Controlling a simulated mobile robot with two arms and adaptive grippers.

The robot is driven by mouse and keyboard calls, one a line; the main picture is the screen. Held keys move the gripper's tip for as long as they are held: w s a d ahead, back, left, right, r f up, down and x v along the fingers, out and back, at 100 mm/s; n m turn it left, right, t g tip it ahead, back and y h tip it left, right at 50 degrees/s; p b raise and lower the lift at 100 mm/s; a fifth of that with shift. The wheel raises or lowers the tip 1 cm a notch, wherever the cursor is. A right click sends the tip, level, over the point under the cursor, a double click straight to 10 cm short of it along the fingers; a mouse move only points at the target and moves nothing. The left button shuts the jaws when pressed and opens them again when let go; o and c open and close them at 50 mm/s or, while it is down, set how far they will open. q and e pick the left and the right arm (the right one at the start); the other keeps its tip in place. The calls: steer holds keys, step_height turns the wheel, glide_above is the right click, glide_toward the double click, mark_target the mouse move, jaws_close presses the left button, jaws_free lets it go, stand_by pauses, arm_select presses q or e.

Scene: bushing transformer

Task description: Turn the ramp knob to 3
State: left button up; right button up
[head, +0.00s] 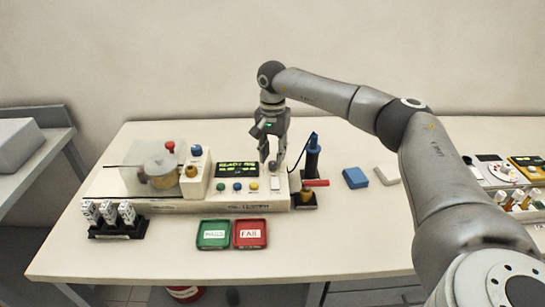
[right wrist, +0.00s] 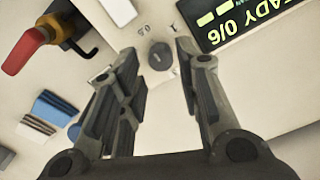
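The ramp knob, a small round dark-grey knob (right wrist: 160,56), shows in the right wrist view on the light panel, between and just ahead of the fingertips. My right gripper (head: 270,163) points down over the right end of the test unit (head: 165,205). In the right wrist view its fingers (right wrist: 158,62) are apart with nothing held; I cannot tell whether they reach the knob's height. The display (right wrist: 240,20) reads READY 0/6. My left gripper is not in view.
A dark-blue probe (head: 312,158) and a red lever (head: 316,183) stand just right of the gripper. Blue (head: 355,178) and white (head: 387,175) blocks lie farther right. Green (head: 213,234) and red (head: 250,233) trays lie in front. Several bushings (head: 108,213) stand in a black rack.

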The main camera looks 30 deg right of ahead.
mark_target(273, 165)
step_height(273, 165, down, 2)
steer(key=shift+f, duration=0.35)
steer(key=shift+c, duration=0.6)
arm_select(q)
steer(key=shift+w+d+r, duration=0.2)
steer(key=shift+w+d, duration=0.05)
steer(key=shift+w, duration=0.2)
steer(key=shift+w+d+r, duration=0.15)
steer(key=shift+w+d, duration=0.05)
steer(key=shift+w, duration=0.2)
arm_select(e)
jaws_close()
